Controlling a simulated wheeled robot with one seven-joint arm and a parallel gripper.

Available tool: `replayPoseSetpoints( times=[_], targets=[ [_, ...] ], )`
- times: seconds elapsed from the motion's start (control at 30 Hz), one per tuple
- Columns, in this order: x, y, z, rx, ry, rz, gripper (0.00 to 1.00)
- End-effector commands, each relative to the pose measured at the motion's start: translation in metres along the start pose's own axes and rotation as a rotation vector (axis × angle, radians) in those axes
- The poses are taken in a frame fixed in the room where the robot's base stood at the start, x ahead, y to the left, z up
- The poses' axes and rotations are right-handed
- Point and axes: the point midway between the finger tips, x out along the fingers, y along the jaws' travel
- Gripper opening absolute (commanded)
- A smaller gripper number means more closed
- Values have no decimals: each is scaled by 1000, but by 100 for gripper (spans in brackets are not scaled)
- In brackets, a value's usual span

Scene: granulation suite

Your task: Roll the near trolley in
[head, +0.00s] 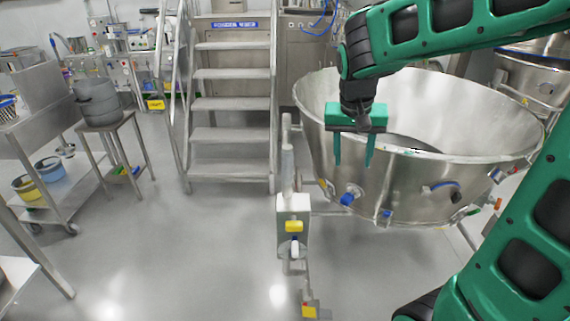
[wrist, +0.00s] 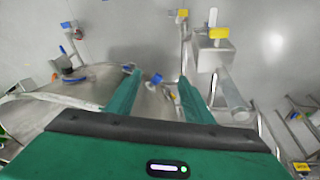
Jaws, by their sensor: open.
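The near trolley carries a large steel bowl (head: 450,180), wide and open at the top, at the centre right of the head view. A steel post (head: 288,170) with a pale control box (head: 294,212) and a yellow label stands at its left side. My gripper (head: 353,162) points down with its fingers apart and empty, in front of the bowl's near left wall. In the wrist view, the fingers (wrist: 158,80) flank a blue knob (wrist: 153,79) on the bowl's side, and the control box (wrist: 212,60) lies to their right. I cannot tell whether the fingers touch the bowl. The trolley's wheels are mostly hidden.
Steel steps (head: 230,120) with handrails stand behind, left of the bowl. A second steel vessel (head: 535,80) is at the far right. A stool with a grey pot (head: 98,102) and a steel cart (head: 60,195) stand at left. The floor (head: 190,250) at front left is clear.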

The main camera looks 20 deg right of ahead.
Motion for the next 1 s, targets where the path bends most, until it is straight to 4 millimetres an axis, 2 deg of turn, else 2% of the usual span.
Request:
replayPoseSetpoints(
  times=[0.03, 0.1, 0.2, 0.33, 0.43, 0.57, 1.0],
  targets=[
    [-1, -37, -13, -16, 28, -11, 47],
    [-3, -78, -25, -17, 63, -29, 47],
    [-6, -125, -33, -15, 99, -56, 47],
    [-8, -162, -37, -11, 125, -81, 47],
    [-9, -176, -38, -9, 134, -91, 47],
    [-2, -181, -39, -7, 136, -93, 47],
    [69, -185, -48, -7, 134, -91, 47]
  ],
)
